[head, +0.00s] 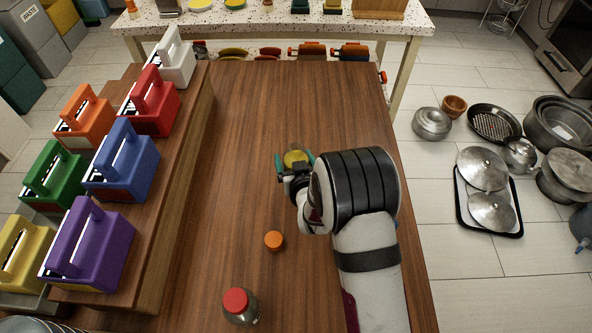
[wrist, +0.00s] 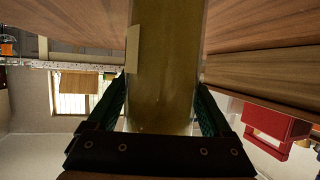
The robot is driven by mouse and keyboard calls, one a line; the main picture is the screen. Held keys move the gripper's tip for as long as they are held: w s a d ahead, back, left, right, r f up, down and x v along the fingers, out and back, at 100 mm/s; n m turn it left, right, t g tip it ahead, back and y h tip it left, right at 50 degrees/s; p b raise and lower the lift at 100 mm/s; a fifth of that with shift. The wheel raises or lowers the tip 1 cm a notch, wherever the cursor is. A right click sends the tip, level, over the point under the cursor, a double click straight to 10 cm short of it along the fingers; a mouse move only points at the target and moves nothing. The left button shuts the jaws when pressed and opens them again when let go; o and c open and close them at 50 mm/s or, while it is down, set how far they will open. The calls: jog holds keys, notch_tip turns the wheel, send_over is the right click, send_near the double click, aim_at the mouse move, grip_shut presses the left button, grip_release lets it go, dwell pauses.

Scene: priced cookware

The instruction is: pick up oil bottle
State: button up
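The oil bottle shows in the wrist view (wrist: 165,70) as a tall yellow-brown body with a pale label at its left edge. In the head view its yellow top (head: 295,157) shows between the green fingertips. My gripper (head: 295,163) has one finger on each side of it. In the wrist view the fingers (wrist: 165,95) lie against both sides of the bottle.
On the wooden table (head: 240,130), an orange-capped item (head: 274,241) and a red-capped jar (head: 239,305) stand nearer the front. Coloured caddies, such as the blue one (head: 122,166), line the raised shelf at left. Pots and lids are on the floor at right. The table's back is clear.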

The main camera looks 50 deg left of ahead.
aim_at(294, 148)
grip_shut()
jog(key=shift+r, duration=0.15)
jog(key=shift+r, duration=2)
jog(key=w+d+r, duration=0.5)
jog(key=d+r, duration=0.1)
jog(key=d, duration=0.4)
jog(key=shift+d+r, duration=0.25)
jog(key=shift+r, duration=0.15)
